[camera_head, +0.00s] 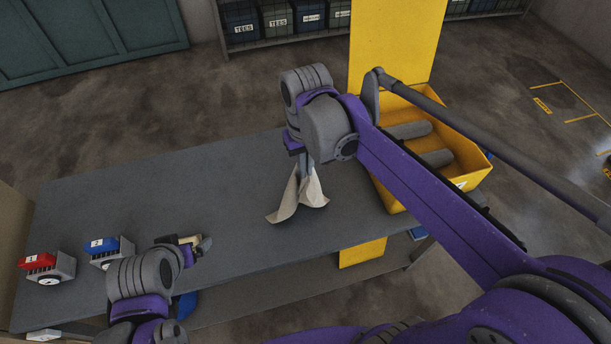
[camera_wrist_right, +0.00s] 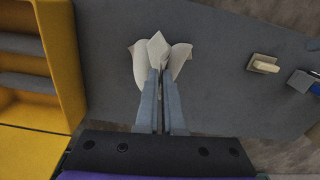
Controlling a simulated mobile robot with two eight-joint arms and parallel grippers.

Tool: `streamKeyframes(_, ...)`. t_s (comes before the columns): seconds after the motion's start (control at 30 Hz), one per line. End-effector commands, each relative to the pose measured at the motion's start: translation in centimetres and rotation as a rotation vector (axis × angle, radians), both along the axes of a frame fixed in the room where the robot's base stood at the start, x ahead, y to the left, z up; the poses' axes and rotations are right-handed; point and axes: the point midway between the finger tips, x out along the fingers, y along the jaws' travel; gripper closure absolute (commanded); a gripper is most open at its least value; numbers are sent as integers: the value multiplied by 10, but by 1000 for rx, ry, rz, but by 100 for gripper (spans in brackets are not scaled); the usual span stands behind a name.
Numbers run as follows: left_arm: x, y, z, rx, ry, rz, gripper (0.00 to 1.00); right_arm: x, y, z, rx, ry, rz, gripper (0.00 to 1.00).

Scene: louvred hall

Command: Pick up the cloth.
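The cloth (camera_head: 287,204) is pale cream and hangs in folds below my right gripper (camera_head: 305,172), over the grey table. In the right wrist view the cloth (camera_wrist_right: 158,50) bunches at the fingertips, with folds spreading to both sides. The right gripper's fingers (camera_wrist_right: 160,78) are close together with the cloth pinched between them. I cannot tell whether its lower corners touch the table. My left gripper (camera_head: 203,246) is low in the head view, mostly hidden by its own wrist; its opening cannot be made out.
The grey table (camera_head: 130,195) is mostly bare. Red (camera_head: 45,268) and blue (camera_head: 108,252) topped blocks stand at its left. A beige block (camera_wrist_right: 265,65) shows in the right wrist view. A yellow bin (camera_head: 398,197) with grey rollers is at the right. Shelved boxes (camera_head: 278,20) stand behind.

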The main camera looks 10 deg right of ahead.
Motion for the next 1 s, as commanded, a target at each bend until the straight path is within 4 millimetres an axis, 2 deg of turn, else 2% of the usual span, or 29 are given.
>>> streamKeyframes(0.1,-1,0,-1,0,2,0,1,-1,0,29,0,2,0,100)
streamKeyframes(0.2,-1,0,-1,0,1,0,1,-1,0,47,0,2,0,100)
streamKeyframes(0.43,0,0,0,0,0,0,1,0,0,69,0,1,0,100)
streamKeyframes(0.7,0,0,0,0,0,0,1,0,0,131,0,1,0,100)
streamKeyframes(0.83,0,0,0,0,0,0,1,0,0,144,0,1,0,100)
streamKeyframes(1.0,0,0,0,0,0,0,1,0,0,146,0,1,0,100)
